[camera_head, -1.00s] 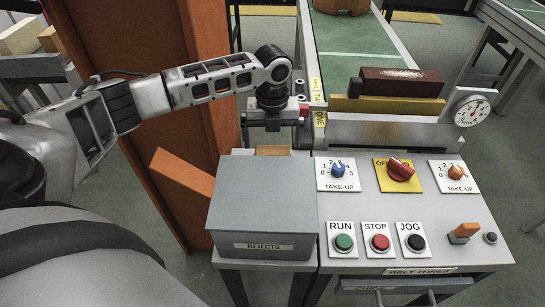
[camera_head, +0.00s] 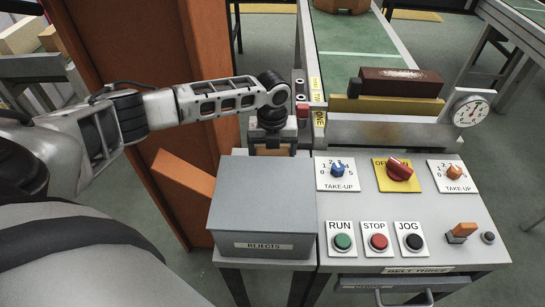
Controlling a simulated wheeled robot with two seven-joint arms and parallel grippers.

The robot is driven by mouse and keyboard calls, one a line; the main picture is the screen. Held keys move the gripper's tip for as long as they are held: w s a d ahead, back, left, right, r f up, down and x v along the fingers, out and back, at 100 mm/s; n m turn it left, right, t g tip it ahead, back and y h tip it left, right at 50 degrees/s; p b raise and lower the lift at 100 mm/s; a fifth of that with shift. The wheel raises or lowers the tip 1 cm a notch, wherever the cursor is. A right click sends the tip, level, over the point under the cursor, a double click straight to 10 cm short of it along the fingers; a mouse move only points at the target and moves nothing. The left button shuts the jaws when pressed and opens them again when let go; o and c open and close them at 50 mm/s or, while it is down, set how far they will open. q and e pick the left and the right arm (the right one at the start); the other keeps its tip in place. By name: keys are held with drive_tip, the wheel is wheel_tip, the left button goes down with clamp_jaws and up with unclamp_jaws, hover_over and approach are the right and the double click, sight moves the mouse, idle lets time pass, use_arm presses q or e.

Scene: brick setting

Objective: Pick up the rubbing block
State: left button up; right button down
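My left gripper (camera_head: 272,146) points down just behind the grey REJECTS box (camera_head: 262,205). A small orange-brown block (camera_head: 272,150) shows at its fingertips, mostly hidden by the box. I cannot tell whether the fingers are closed on it. A dark red-brown block (camera_head: 402,84) with a whitish patch on top lies on a yellow bar at the back of the control panel, apart from the gripper. No label tells which of the two is the rubbing block. My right gripper is not in view.
The control panel (camera_head: 465,210) has knobs and RUN, STOP and JOG buttons. A dial gauge (camera_head: 470,108) stands at its back right. The green belt (camera_head: 355,45) runs behind. A red-capped post (camera_head: 302,110) is close right of the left gripper. An orange-brown panel rises at left.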

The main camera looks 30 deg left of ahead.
use_arm(q)
drive_tip(key=shift+r, duration=0.15)
wheel_tip(320, 180, up, 10)
drive_tip(key=shift+f+b, duration=0.1)
drive_tip(key=shift+b, duration=0.35)
